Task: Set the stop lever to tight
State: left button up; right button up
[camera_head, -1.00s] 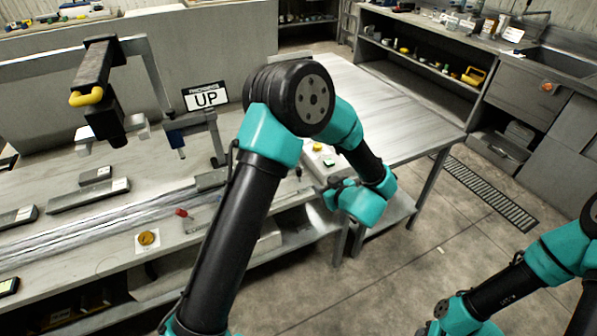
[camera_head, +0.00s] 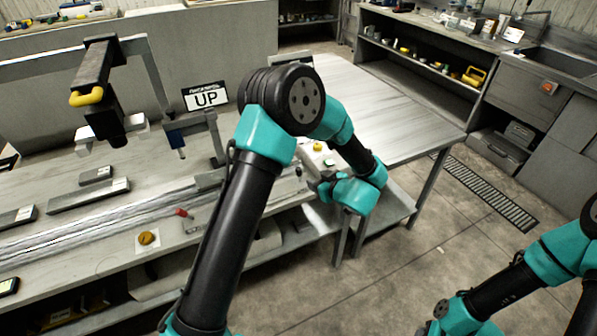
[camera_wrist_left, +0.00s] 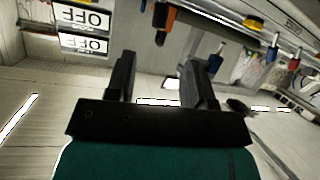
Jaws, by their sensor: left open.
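A small lever with a red knob (camera_head: 182,213) stands at the bench's front edge, left of my left arm in the head view. I cannot tell for sure that it is the stop lever, and no tight marking is readable. In the left wrist view, a red-tipped lever (camera_wrist_left: 293,65) and a blue-handled part (camera_wrist_left: 217,57) show at upper right. My left gripper (camera_wrist_left: 159,68) is open and empty, its two dark fingers apart. In the head view its wrist is right of the red knob, by the bench's right end, with the fingers mostly hidden. My right gripper is out of view.
A yellow-topped button (camera_head: 318,147) is near my left wrist. OFF signs (camera_wrist_left: 83,44) show in the wrist view.

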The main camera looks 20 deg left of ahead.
aim_at(300, 172)
pick_arm(q)
jog(key=x, duration=1.2)
jog(key=shift+f, duration=0.1)
jog(key=shift+c, duration=0.5)
grip_shut()
jog(key=shift+s+a, duration=0.1)
jog(key=shift+s+a+f+n+t+h, duration=0.1)
jog(key=shift+s+a+n+t+h, duration=0.35)
jog(key=shift+n, duration=0.35)
jog(key=shift+s+a+f+n+t+h, duration=0.25)
jog(key=shift+s+n+t+h, duration=0.15)
jog(key=shift+n, duration=0.3)
